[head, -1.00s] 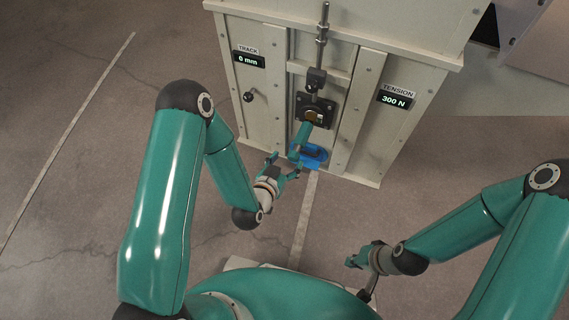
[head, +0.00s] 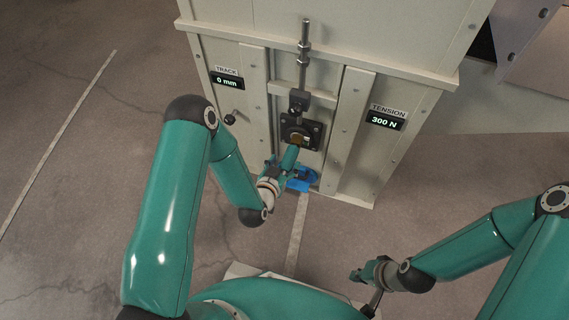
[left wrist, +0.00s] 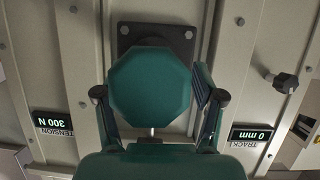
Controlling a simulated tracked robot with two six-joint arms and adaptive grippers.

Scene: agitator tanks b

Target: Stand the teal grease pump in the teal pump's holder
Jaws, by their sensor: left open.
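The teal grease pump (head: 290,156) juts out from the dark square plate on the cabinet front, tilted toward me. In the left wrist view its teal eight-sided end (left wrist: 150,84) fills the space between the fingers. My left gripper (head: 279,170) is open, with a finger on each side of the pump; I cannot tell whether either touches it. A blue piece (head: 303,181) at the foot of the cabinet, partly hidden by the gripper, may be the holder, but I cannot tell. My right gripper (head: 357,276) hangs low at right, away from the pump; its jaws are unclear.
The pale cabinet (head: 357,150) stands ahead, with displays reading TRACK 0 mm (head: 228,82) and TENSION 300 N (head: 386,120). A threaded rod (head: 304,55) rises above the plate (head: 303,133). A black knob (head: 233,116) sticks out at left. Open floor (head: 90,170) lies left.

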